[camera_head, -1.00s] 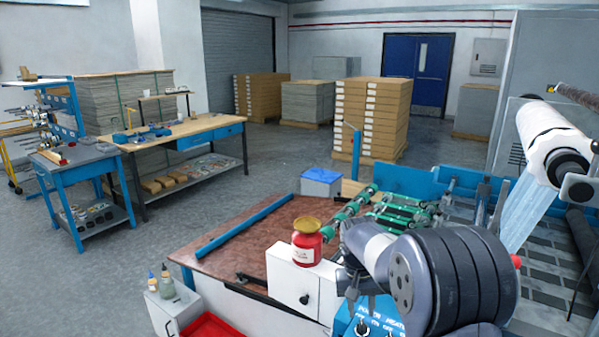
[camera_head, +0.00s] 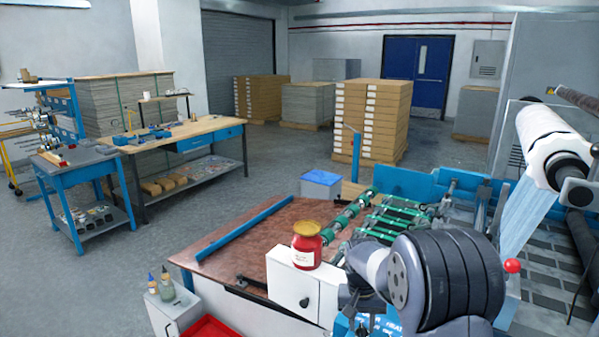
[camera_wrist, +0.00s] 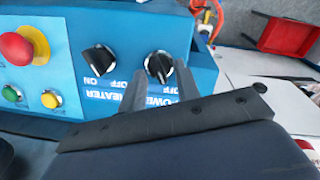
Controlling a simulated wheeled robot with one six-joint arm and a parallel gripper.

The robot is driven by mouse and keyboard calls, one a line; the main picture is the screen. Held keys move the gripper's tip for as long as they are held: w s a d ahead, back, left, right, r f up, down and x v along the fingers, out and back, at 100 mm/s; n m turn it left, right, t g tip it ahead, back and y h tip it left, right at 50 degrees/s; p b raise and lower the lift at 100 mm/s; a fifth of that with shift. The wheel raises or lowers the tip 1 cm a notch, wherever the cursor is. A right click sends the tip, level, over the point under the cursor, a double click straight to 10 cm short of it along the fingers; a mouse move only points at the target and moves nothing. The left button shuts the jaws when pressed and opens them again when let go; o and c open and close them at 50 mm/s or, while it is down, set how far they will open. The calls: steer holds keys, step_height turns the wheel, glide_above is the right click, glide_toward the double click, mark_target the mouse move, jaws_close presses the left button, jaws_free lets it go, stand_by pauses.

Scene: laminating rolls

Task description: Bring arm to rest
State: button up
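My arm shows at the lower right of the head view, bent low over a blue control panel (camera_head: 372,322). In the wrist view the panel (camera_wrist: 105,20) carries two black knobs, lettered HEATER (camera_wrist: 98,59) and POWER (camera_wrist: 158,66), and a red push button (camera_wrist: 24,45). In the head view the gripper is dark and partly hidden.
A red jar (camera_head: 306,246) stands on a white cabinet (camera_head: 292,288) left of my arm. Green rollers (camera_head: 385,222) lie behind it, and a large white film roll (camera_head: 548,140) is at the right. A red-tipped lever (camera_head: 512,266) is close beside my arm.

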steer(key=m, duration=0.3)
steer(key=m+y, duration=0.1)
steer(key=m, duration=0.2)
steer(key=shift+s+d, duration=0.15)
steer(key=shift+d, duration=0.05)
steer(key=m+t+b, duration=0.1)
steer(key=m, duration=0.3)
steer(key=shift+s+d+y, duration=0.1)
steer(key=shift+s+y, duration=0.05)
steer(key=shift+y, duration=0.15)
step_height(320, 180, up, 11)
steer(key=s, duration=0.1)
steer(key=shift+d+f+b, duration=0.15)
steer(key=shift+d+b, duration=0.05)
steer(key=shift+b, duration=0.25)
steer(key=shift+s, duration=0.1)
